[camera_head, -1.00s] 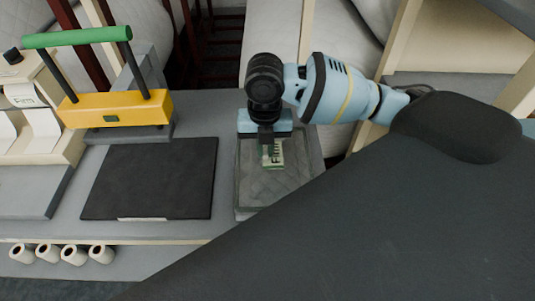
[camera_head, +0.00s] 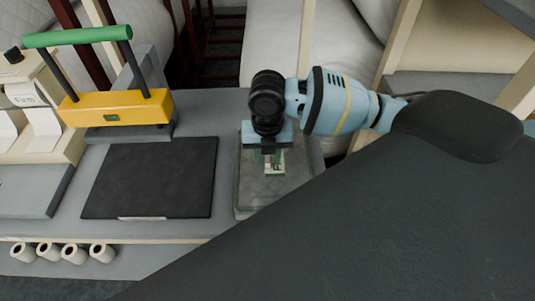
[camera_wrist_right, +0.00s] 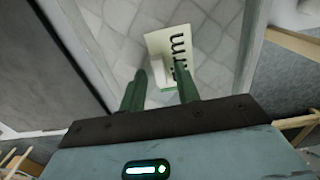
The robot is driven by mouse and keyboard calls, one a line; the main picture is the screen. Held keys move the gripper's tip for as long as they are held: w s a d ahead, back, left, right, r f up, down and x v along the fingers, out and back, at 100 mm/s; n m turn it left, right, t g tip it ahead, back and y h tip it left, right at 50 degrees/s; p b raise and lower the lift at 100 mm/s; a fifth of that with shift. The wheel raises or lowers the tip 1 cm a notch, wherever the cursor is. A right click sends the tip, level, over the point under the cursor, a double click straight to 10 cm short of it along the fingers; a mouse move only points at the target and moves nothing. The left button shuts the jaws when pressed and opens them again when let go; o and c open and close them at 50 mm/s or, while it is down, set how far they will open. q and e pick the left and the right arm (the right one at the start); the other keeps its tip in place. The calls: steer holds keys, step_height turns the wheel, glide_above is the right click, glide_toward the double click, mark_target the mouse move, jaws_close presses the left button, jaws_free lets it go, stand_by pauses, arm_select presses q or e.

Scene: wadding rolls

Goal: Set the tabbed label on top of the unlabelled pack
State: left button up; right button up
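The pack (camera_head: 252,196) is a clear-wrapped, quilted grey block on the grey bench, right of the dark mat. The tabbed label (camera_head: 275,170) is white and green with dark lettering. It appears to lie on the pack's top; in the right wrist view the label (camera_wrist_right: 168,45) shows its printed face and a pale tab between the fingers. My right gripper (camera_head: 270,159) is just above the pack, pointing down. Its two green fingers stand apart on either side of the tab, as the right wrist view also shows (camera_wrist_right: 164,80). My left gripper is not in view.
A dark mat (camera_head: 155,178) lies left of the pack. Behind it stands a yellow press (camera_head: 115,108) with a green handle. A cream label dispenser (camera_head: 40,110) is at the far left. Several small rolls (camera_head: 60,252) sit below the bench front. Large white rolls (camera_head: 345,75) lie behind.

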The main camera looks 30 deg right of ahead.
mark_target(267, 159)
steer(key=shift+r, duration=0.1)
step_height(267, 159, up, 12)
steer(key=shift+p, duration=0.4)
stand_by(0.4)
